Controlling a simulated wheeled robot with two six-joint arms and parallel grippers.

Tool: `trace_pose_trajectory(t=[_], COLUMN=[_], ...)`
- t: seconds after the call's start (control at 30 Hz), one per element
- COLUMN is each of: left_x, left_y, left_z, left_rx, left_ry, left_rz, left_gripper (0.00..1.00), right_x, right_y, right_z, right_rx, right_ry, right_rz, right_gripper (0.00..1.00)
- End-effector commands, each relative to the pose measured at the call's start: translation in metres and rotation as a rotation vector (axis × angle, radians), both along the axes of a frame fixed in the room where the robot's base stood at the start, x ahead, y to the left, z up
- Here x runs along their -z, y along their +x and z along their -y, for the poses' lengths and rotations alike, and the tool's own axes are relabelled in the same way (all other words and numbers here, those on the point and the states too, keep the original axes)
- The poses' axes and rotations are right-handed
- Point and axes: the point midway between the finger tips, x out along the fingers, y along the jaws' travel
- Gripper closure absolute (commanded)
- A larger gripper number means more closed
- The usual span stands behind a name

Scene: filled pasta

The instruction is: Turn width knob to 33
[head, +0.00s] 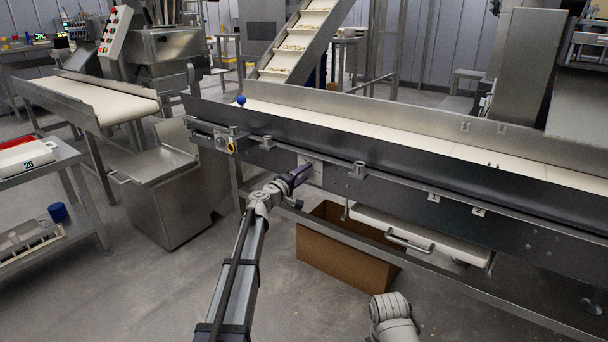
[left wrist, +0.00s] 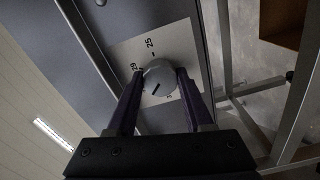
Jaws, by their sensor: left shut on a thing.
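The width knob (left wrist: 160,74) is a round grey dial on a pale scale plate (left wrist: 182,40) in the left wrist view. The plate shows 25, 29 and a partly hidden number that seems to start with 3. A dark pointer line is on the knob's lower part, on the side between 29 and the hidden number; I cannot read its exact value. My left gripper (left wrist: 158,82) has its two purple fingers shut on the knob, one on each side. In the head view, my left gripper (head: 298,173) reaches the plate (head: 315,168) on the conveyor's side and hides the knob.
The front floor is open.

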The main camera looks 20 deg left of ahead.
Motion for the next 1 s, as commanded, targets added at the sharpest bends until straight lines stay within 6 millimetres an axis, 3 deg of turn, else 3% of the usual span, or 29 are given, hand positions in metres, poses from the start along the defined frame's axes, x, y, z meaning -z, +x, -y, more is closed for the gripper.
trace_pose_trajectory(t=[0.4, 1.0], left_x=[0.0004, 0.0005], left_y=[-0.0009, -0.0011], left_z=[0.0002, 0.0003], left_rx=[0.001, 0.001], left_ry=[0.178, 0.208], left_rz=[0.063, 0.074], left_gripper=[1.00, 1.00], right_x=[0.0002, 0.0002], right_y=[0.0000, 0.0000], right_z=[0.0000, 0.0000], right_rx=[0.000, 0.000], right_ry=[0.000, 0.000], right_rz=[0.000, 0.000], right_gripper=[0.50, 0.50])
